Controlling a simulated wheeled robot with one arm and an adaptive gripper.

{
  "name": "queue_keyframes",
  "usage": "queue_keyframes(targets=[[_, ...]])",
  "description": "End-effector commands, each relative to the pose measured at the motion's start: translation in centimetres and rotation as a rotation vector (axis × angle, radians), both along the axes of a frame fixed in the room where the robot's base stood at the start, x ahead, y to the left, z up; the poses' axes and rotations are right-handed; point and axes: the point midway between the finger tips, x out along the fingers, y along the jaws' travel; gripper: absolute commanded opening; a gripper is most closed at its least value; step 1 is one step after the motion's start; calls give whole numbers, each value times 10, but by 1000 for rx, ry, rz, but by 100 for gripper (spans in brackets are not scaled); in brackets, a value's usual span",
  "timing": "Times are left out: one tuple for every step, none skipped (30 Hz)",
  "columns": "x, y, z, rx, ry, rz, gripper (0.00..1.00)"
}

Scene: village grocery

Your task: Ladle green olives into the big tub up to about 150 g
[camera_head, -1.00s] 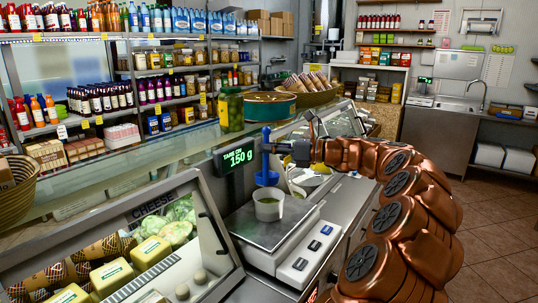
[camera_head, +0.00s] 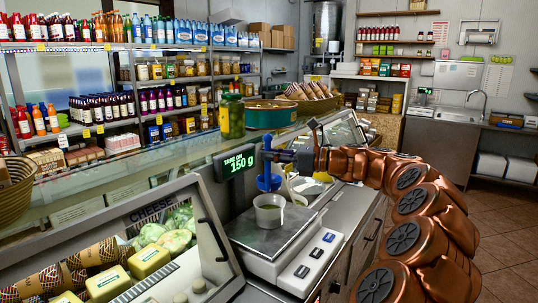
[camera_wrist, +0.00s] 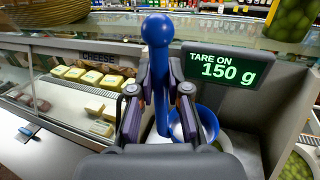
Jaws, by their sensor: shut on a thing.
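The big tub (camera_head: 268,216) is a whitish cup standing on the scale's plate (camera_head: 290,240), with a little green inside. The scale display (camera_head: 240,163) reads "TARE ON 150 g". My gripper (camera_head: 285,157) is shut on the blue handle of the ladle (camera_head: 268,180), which hangs upright above the tub. In the wrist view the blue handle (camera_wrist: 158,75) stands between the fingers (camera_wrist: 158,100). Green olives (camera_wrist: 298,165) show at the lower right of the wrist view.
A glass cheese case (camera_head: 125,250) stands left of the scale. A jar of green olives (camera_head: 232,116) and a round teal container (camera_head: 271,114) stand on the glass counter behind. Shelves of bottles fill the back left. The tiled floor (camera_head: 500,230) at right is clear.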

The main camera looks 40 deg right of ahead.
Motion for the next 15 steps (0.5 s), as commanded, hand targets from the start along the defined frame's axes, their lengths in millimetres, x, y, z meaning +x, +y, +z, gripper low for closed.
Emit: queue_keyframes(targets=[[-4, -4, 3, 0, 0, -3, 0], [-6, -6, 3, 0, 0, -3, 0], [-10, -9, 4, 1, -1, -4, 0], [-13, -11, 4, 1, 0, -4, 0], [-15, -14, 4, 1, 0, -4, 0], [-19, -16, 4, 1, 1, -5, 0], [-22, -19, 4, 1, 1, -4, 0], [-24, -21, 4, 1, 0, -4, 0], [-28, -23, 4, 2, -1, -3, 0], [-31, -25, 4, 2, -1, -3, 0], [-33, -27, 4, 2, -1, -2, 0], [-37, -30, 4, 1, -1, -2, 0], [-40, -32, 4, 1, -1, -2, 0], [-42, -34, 4, 1, -1, -3, 0], [-45, -38, 4, 1, -1, -3, 0]])
